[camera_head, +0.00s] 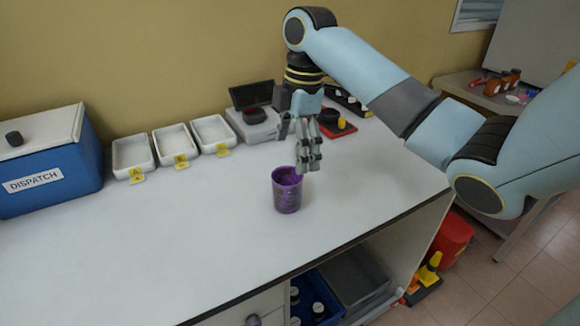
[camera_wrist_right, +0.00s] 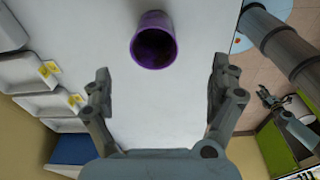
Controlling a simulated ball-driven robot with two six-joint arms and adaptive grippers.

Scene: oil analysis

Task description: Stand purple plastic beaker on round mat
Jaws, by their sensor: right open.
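The purple plastic beaker (camera_head: 287,190) stands upright on the white bench top, near the middle of the head view. My right gripper (camera_head: 309,165) points down just behind it and slightly to the right. In the right wrist view, the gripper (camera_wrist_right: 160,82) is open with nothing between its fingers. The beaker (camera_wrist_right: 153,42) shows there beyond the fingertips, its dark open mouth towards the camera. I cannot make out a round mat in either view.
A blue DISPATCH box (camera_head: 50,185) stands at the left. Several white trays (camera_head: 133,152) with yellow labels line the back beside a scale-like device (camera_head: 256,125). A red-based item (camera_head: 338,130) sits behind my right gripper.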

